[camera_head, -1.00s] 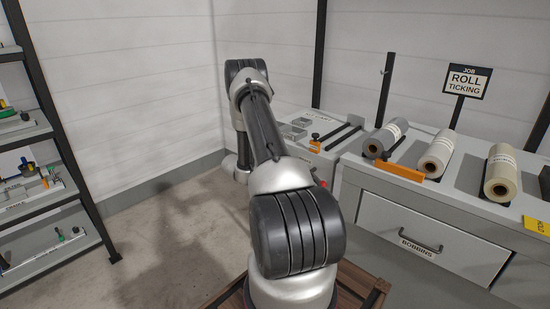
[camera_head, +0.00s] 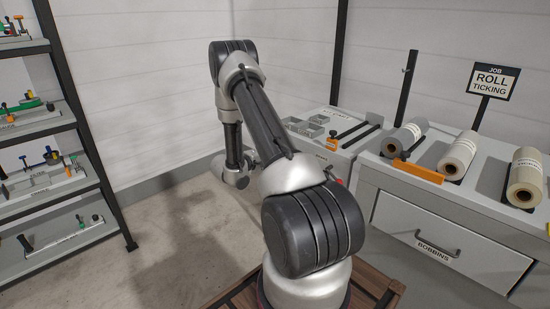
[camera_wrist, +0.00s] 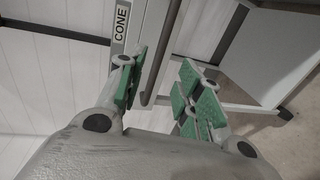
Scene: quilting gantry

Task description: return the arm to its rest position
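My arm (camera_head: 262,128) reaches up and away from its base, bends at the raised elbow joint, and hangs down in front of the white back wall. In the head view the gripper itself cannot be made out at the arm's low far end. In the wrist view my gripper (camera_wrist: 164,88) is open. Its green-padded fingers stand well apart, with nothing held between them. Beyond them are a grey panel with a label reading CONE (camera_wrist: 121,24) and a dark curved bar (camera_wrist: 160,55).
A dark-framed shelf rack (camera_head: 92,150) with several trays stands at the left. At the right, a grey drawer cabinet labelled BOBBINS (camera_head: 450,225) bears several rolls (camera_head: 458,152), an orange block (camera_head: 418,172) and a ROLL TICKING sign (camera_head: 493,80). Concrete floor (camera_head: 165,235) is clear between.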

